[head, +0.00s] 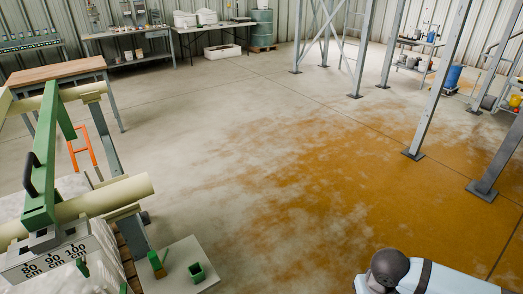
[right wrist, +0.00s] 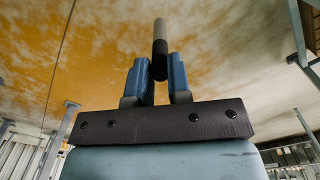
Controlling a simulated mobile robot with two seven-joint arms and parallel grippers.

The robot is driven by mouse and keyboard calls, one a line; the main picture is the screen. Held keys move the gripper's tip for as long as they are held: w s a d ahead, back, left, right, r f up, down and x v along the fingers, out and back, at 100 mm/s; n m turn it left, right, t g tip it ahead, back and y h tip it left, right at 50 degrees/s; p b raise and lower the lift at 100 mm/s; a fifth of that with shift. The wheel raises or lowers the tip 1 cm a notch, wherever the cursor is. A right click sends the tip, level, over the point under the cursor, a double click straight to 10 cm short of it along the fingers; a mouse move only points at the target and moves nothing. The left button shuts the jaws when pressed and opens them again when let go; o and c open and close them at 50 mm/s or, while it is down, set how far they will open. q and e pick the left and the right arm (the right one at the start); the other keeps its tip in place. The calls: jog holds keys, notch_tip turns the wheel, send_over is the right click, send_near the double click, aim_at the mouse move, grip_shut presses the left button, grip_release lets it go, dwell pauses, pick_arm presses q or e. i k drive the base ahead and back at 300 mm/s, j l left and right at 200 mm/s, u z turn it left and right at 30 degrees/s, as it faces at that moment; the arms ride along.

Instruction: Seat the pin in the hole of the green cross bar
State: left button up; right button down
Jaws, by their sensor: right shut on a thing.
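The green cross bar (head: 42,160) runs over two cream tubes at the left of the head view, with a black handle (head: 29,176) on its side. Its hole cannot be made out. In the right wrist view, my right gripper (right wrist: 160,68) has its blue fingers shut on the pin (right wrist: 160,37), a rod with a pale end and a black part near the fingers. The pin stands out past the fingertips, over open floor and well apart from the bar. In the head view only part of my right arm shows, at the bottom right. My left gripper is not in view.
A white plate marked 80, 90 and 100 cm (head: 53,257) sits by the bar's near end. Cream tubes (head: 105,197) stick out rightward. The stained middle floor is clear; grey posts (head: 436,85) stand at right.

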aim_at(38, 217)
jog(key=k+j+u, duration=0.1)
jog(key=u, duration=1.35)
jog(key=i+j, duration=0.05)
